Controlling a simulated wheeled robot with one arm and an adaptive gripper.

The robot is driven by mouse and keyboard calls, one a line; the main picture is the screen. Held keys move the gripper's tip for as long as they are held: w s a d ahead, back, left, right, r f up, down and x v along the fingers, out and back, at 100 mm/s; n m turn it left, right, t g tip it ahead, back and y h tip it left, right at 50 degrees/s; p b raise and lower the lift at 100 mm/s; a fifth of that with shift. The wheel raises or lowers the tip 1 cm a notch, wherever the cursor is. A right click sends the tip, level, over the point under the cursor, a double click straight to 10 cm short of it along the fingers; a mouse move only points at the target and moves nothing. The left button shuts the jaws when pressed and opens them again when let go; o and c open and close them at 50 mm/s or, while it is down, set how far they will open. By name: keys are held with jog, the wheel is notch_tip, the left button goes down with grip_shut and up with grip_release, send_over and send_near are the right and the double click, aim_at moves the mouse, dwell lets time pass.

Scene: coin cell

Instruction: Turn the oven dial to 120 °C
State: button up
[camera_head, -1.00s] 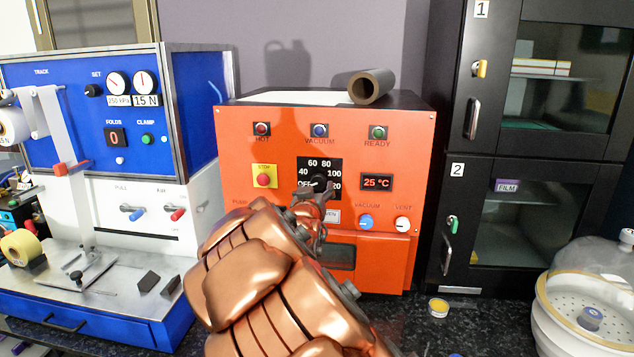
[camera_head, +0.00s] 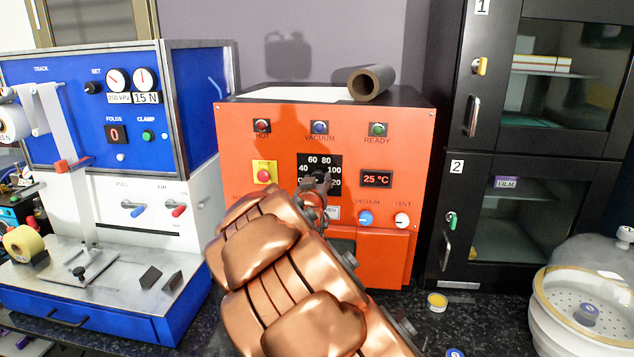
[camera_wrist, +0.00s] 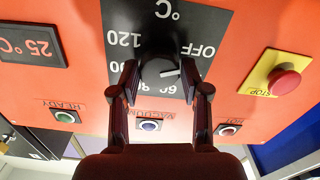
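The oven dial (camera_wrist: 158,72) is a round dark knob on a black scale plate (camera_head: 336,160) on the orange oven front (camera_head: 285,145). In the wrist view, upside down, its white mark points right, towards the OFF side of the scale; the 40 is hidden there behind a finger. My gripper (camera_wrist: 159,70) is open, with one fingertip on each side of the dial. Whether the tips touch the dial I cannot tell. In the head view my gripper (camera_head: 319,188) covers the lower part of the dial and scale. The display (camera_head: 376,179) reads 25 °C.
A red STOP button (camera_head: 265,175) sits left of the dial. VACUUM (camera_head: 365,217) and VENT (camera_head: 402,219) knobs are at lower right. A blue machine (camera_head: 80,110) stands left, a black cabinet (camera_head: 450,200) right. A dark tube (camera_head: 371,83) lies on the oven.

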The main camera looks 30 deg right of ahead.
jog(key=c, duration=0.6)
